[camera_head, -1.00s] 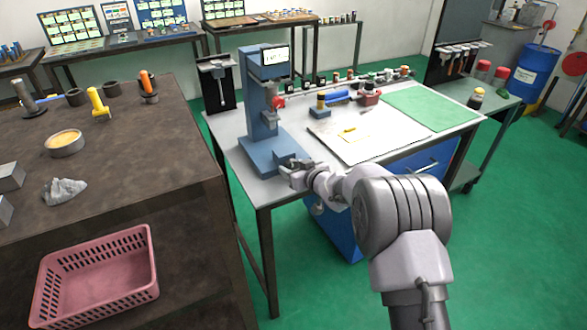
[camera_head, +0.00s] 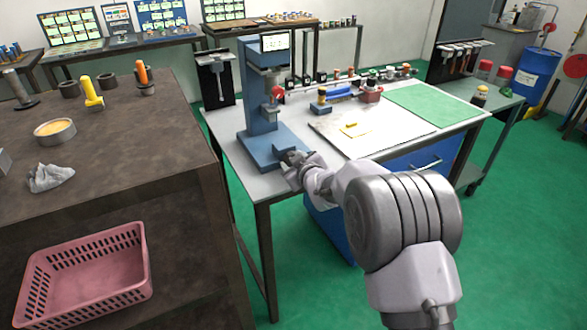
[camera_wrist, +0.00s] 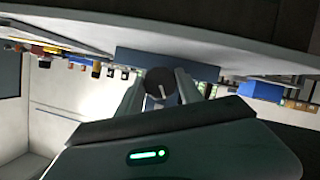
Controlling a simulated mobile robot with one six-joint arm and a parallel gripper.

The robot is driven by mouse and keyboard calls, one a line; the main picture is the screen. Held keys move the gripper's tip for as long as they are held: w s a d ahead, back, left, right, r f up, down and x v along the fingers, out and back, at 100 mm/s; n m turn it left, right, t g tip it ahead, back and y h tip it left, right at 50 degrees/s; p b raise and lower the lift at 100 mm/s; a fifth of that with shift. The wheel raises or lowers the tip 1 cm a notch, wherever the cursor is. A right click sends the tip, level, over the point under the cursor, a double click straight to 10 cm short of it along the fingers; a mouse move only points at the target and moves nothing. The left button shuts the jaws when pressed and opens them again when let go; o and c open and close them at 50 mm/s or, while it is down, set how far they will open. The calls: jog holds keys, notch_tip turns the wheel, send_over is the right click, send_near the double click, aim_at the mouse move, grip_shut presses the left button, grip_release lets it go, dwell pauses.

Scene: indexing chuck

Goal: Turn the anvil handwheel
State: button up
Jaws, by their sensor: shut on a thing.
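The anvil handwheel (camera_wrist: 160,83) is a dark round knob with a pale line on its face, seen in the wrist view. It sits at the front of the blue base (camera_wrist: 205,73) of the bench press. My gripper (camera_wrist: 160,92) has one finger on each side of the knob and is shut on it. In the head view, my gripper (camera_head: 291,164) is at the right front of the blue press base (camera_head: 262,150), and the knob is largely hidden by the fingers. The press column (camera_head: 258,95) stands upright with a small display on top.
The press stands on a light-topped bench (camera_head: 232,165). A white board (camera_head: 385,138) and a green mat (camera_head: 435,108) lie to its right. A dark brown table (camera_head: 115,145) with tools stands to the left, a pink basket (camera_head: 90,275) below it. Green floor is clear at right.

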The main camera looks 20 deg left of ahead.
jog(key=n+t+h, duration=0.1)
jog(key=n+t, duration=0.1)
jog(key=n, duration=0.2)
jog(key=shift+s+a+f, duration=0.1)
jog(key=n+t, duration=0.2)
jog(key=n, duration=0.1)
jog(key=shift+n, duration=0.4)
jog(key=shift+n, duration=0.3)
jog(key=o, duration=1.3)
jog(key=shift+o, duration=0.2)
jog(key=shift+f, duration=0.1)
